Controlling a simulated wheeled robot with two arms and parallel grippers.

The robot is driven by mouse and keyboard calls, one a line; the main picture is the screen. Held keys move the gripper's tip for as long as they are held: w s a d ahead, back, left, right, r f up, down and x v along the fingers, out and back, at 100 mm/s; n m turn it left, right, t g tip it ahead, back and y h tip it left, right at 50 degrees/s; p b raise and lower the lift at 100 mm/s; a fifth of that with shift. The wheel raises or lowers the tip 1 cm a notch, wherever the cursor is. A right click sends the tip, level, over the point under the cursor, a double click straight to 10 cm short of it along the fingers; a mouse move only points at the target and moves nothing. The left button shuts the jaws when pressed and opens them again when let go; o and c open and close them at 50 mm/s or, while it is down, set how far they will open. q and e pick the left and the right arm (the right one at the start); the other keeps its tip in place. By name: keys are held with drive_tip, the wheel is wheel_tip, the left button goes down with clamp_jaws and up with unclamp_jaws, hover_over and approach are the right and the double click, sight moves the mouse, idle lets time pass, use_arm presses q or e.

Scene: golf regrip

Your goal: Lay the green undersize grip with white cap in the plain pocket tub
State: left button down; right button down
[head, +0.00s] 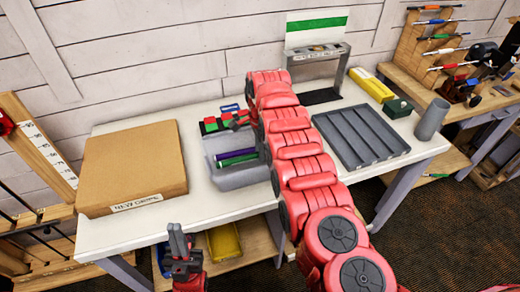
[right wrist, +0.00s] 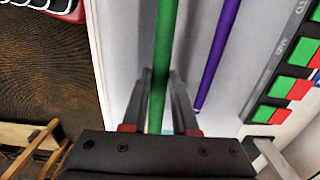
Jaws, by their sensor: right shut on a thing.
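A light grey tub (head: 232,180) on the table holds a green grip (head: 236,153) and a purple grip (head: 238,160) lying side by side. The purple grip also shows in the right wrist view (right wrist: 218,55). My right gripper (right wrist: 160,112) is shut on the green grip (right wrist: 163,45), which runs between its fingers. I cannot tell whether the grip is clear of the tub floor, and its white cap is not discernible. My left gripper (head: 180,245) hangs in front of the table's front edge, away from the tub; its jaw gap is unclear.
A cardboard box (head: 130,165) labelled new grips stands at left. A dark grey slotted tray (head: 360,137) lies right of my right arm. A rack of red and green blocks (head: 222,120) stands behind the tub. A grey cup (head: 432,118) stands at the right end.

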idle(0.3)
drive_tip(key=c, duration=0.6)
unclamp_jaws()
drive_tip(key=shift+r, duration=0.1)
drive_tip(key=shift+r+p, duration=0.5)
drive_tip(key=shift+r, duration=0.8)
drive_tip(key=shift+r+p, duration=0.3)
drive_tip(key=shift+r, duration=2.15)
drive_tip(key=shift+r+p, duration=0.55)
drive_tip(key=shift+r, duration=0.6)
